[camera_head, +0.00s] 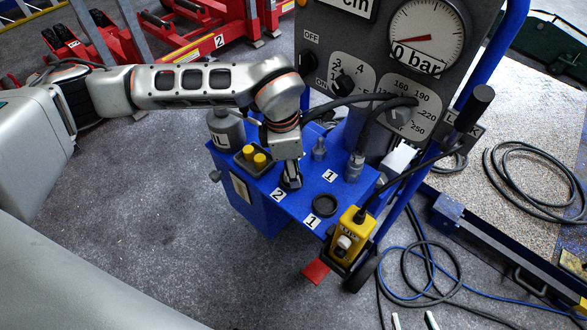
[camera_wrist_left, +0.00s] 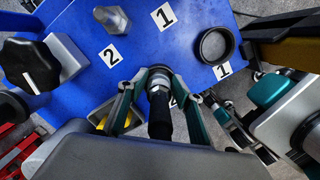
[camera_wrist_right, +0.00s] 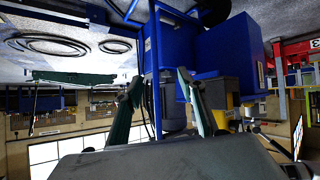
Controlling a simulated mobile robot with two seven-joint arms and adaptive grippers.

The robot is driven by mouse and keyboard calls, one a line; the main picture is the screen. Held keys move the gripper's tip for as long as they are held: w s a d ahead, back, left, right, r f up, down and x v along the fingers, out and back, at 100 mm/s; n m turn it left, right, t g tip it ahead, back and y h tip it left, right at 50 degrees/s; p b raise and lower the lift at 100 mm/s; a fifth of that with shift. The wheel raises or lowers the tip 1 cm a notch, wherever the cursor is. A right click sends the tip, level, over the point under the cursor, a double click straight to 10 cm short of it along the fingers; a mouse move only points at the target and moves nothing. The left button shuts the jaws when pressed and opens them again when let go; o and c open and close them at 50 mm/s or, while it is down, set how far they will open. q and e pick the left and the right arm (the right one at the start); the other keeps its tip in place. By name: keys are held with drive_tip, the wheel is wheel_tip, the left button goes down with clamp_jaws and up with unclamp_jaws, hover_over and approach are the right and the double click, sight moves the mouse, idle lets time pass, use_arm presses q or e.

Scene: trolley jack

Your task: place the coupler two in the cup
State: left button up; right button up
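My left gripper (camera_head: 290,182) reaches down to the blue tray top from the left. In the left wrist view its fingers (camera_wrist_left: 159,76) close around coupler two (camera_wrist_left: 159,90), a silver fitting with a black body. A dark round rim, apparently the cup (camera_wrist_left: 150,70), shows at its tip beside a partly hidden label 2; I cannot tell whether the coupler is seated inside. An empty black cup (camera_head: 325,205) by label 1 stands to the right. My right gripper (camera_wrist_right: 160,80) shows in its own wrist view, fingers apart and nothing gripped; I cannot find it in the head view.
A grey hex fitting (camera_head: 320,148) and a hose coupler (camera_head: 355,168) stand behind on the tray. Yellow buttons (camera_head: 255,158) are left of the gripper. A yellow pendant (camera_head: 350,238) hangs at the front right. A black hose (camera_head: 345,101) runs from the gauge panel behind my arm.

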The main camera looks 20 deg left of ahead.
use_arm(q)
drive_tip(key=shift+s+f, duration=0.15)
use_arm(e)
drive_tip(key=shift+s+f, duration=0.1)
drive_tip(key=shift+f, duration=0.1)
use_arm(q)
drive_tip(key=r, duration=0.2)
drive_tip(key=r+p, duration=0.1)
drive_tip(key=r, duration=0.1)
drive_tip(key=shift+a+r, duration=0.2)
drive_tip(key=shift+r, duration=0.2)
drive_tip(key=r, duration=0.2)
drive_tip(key=r+p, duration=0.1)
drive_tip(key=r, duration=0.1)
drive_tip(key=r+p, duration=0.1)
drive_tip(key=r, duration=0.1)
drive_tip(key=shift+s+a+r, duration=0.1)
drive_tip(key=shift+a+r, duration=0.1)
drive_tip(key=shift+a, duration=0.15)
drive_tip(key=shift+r, duration=0.6)
drive_tip(key=shift+s+a+r, duration=0.1)
use_arm(e)
drive_tip(key=shift+s+d+h, duration=0.3)
drive_tip(key=shift+s+d, duration=0.05)
drive_tip(key=shift+d, duration=0.45)
drive_tip(key=shift+r, duration=0.1)
